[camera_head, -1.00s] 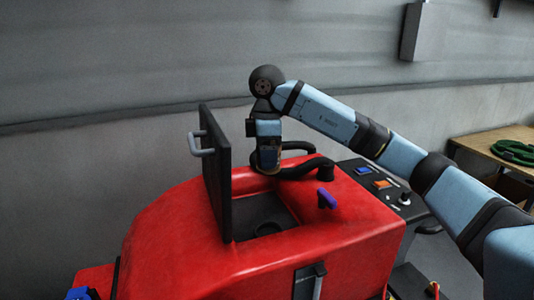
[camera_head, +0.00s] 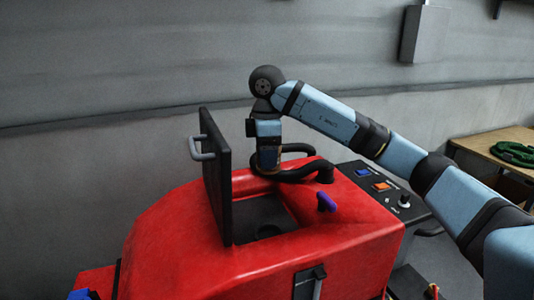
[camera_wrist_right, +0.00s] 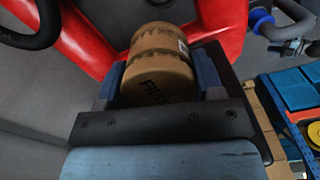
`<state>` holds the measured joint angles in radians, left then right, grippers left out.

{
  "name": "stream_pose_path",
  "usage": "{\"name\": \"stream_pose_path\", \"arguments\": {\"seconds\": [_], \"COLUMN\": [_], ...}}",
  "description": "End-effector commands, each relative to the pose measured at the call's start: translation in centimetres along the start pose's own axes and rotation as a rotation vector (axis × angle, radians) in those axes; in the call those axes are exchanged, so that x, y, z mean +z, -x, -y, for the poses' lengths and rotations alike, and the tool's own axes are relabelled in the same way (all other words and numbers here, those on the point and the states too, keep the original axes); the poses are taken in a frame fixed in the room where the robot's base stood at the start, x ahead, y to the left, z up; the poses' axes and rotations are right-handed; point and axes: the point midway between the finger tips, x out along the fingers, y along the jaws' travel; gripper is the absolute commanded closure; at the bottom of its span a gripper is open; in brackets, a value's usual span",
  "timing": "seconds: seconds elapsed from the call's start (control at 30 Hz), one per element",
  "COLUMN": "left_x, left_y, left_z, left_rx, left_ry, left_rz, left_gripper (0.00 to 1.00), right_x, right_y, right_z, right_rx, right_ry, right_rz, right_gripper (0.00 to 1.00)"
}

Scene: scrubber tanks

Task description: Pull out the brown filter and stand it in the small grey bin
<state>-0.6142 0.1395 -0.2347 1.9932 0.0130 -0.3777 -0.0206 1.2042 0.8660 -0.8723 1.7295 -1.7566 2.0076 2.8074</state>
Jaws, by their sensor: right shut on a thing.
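The brown filter (camera_wrist_right: 158,72), a banded cylinder with dark lettering, sits between the two fingers of my right gripper (camera_wrist_right: 161,80) in the right wrist view. The gripper is shut on it. The small grey bin cannot be made out. My left gripper is not in view.
The raised black lid (camera_head: 217,175) with a grey handle stands left of my right gripper. Black hoses (camera_head: 300,173) curve close beside it. A dark opening (camera_head: 265,217) lies in front. A control panel (camera_head: 385,190) is to the right, and a wooden table (camera_head: 480,145) stands farther right.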

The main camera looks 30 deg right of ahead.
Motion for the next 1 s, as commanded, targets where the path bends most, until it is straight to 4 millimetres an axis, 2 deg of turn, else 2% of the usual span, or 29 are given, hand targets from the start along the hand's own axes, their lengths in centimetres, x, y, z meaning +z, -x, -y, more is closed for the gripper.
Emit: {"name": "stream_pose_path", "arguments": {"seconds": [1.0], "left_x": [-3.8], "left_y": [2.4], "left_z": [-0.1], "left_rx": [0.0], "left_ry": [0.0], "left_rz": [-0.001], "left_gripper": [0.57], "right_x": [0.0], "right_y": [5.0], "right_z": [0.0], "right_rx": [0.0], "right_ry": [0.0], "right_rz": [0.0], "right_gripper": [0.69]}}
